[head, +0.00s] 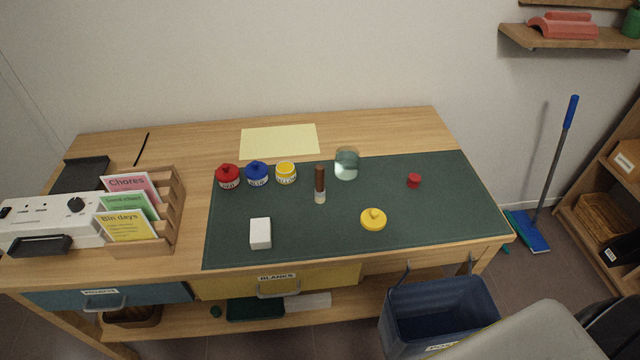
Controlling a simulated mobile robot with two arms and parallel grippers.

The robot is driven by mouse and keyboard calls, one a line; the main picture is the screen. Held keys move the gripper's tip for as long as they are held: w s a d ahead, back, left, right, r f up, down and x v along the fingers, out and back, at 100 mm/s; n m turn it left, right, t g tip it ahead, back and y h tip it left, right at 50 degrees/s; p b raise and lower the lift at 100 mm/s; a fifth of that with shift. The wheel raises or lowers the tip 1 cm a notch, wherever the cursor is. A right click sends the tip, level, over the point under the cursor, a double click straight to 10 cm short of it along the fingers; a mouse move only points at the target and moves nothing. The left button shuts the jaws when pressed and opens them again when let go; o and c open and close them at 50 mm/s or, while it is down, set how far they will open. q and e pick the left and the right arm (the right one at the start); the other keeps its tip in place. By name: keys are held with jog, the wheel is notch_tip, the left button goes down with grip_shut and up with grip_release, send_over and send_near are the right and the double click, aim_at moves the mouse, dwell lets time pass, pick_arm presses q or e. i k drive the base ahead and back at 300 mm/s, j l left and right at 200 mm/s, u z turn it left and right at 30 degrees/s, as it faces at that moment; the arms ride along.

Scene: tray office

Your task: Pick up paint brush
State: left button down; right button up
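A short brown-handled thing with a pale lower end, which looks like the paint brush (320,180), is on the dark green mat (300,220) near the middle of the table. I cannot tell whether it stands upright or lies flat. It is apart from the things around it. A clear glass jar (347,164) stands just behind it to the right. Neither of my grippers is in view.
Red (228,177), blue (257,174) and open yellow (286,174) paint pots stand left of the brush. A white block (260,233), a yellow lid (373,219) and a small red object (413,181) lie around it.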

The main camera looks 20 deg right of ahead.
aim_at(319, 190)
jog(key=k+j, duration=0.1)
jog(key=j, duration=0.3)
jog(key=k+j, duration=0.1)
jog(key=j, duration=0.3)
jog(key=k+j, duration=0.15)
jog(key=j, duration=0.2)
